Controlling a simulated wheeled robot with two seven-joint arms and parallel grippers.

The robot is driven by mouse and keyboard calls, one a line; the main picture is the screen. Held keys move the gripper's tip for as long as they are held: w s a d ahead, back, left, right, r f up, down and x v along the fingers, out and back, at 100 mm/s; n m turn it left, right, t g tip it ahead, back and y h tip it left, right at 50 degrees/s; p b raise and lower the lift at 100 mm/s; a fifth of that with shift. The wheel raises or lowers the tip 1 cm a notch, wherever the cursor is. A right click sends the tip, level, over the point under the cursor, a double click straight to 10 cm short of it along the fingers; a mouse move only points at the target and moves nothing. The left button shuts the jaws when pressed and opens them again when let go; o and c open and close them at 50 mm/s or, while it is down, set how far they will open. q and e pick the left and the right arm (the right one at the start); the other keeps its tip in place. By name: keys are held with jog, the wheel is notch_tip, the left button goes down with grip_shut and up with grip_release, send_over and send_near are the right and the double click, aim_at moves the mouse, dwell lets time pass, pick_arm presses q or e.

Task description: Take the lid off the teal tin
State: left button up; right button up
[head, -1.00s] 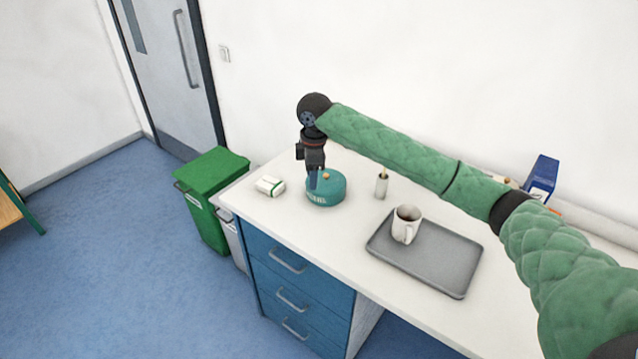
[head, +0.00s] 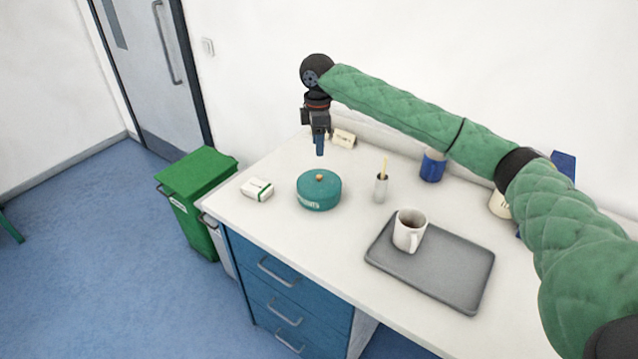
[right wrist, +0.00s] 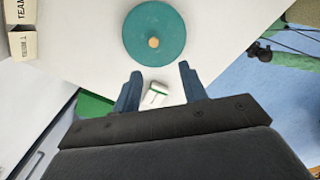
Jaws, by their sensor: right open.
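The teal tin (head: 319,194) stands upright on the white desk, with its teal lid (head: 320,181) on top and a small tan knob (head: 319,177) in the lid's middle. The lid also shows from above in the right wrist view (right wrist: 142,28). My right gripper (head: 320,151) hangs above the tin, pointing down, apart from it. In the right wrist view its two fingers (right wrist: 158,82) are spread with nothing between them in their grip. My left gripper is not in view.
A white box with a green band (head: 257,189) lies left of the tin. A pencil holder (head: 381,188) stands close at its right. A grey tray (head: 450,268) with a mug (head: 408,232) is farther right. A small sign (head: 344,139) and a blue cup (head: 432,166) stand behind.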

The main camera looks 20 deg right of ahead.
jog(key=b, duration=0.3)
send_over(319, 176)
notch_tip(319, 176, down, 4)
jog(key=shift+a+f, duration=0.1)
jog(key=shift+f, duration=0.05)
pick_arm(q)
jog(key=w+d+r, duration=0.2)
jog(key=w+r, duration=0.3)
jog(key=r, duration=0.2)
pick_arm(e)
jog(key=shift+f+p, duration=0.4)
jog(key=shift+f, duration=0.95)
notch_tip(319, 176, down, 3)
jog(key=shift+f+p, duration=0.2)
jog(key=shift+p, duration=0.95)
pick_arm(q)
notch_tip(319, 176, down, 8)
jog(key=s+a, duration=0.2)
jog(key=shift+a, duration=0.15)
pick_arm(e)
jog(key=shift+f, duration=0.85)
grip_shut()
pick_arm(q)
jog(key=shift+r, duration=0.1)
pick_arm(e)
jog(key=shift+r, duration=0.15)
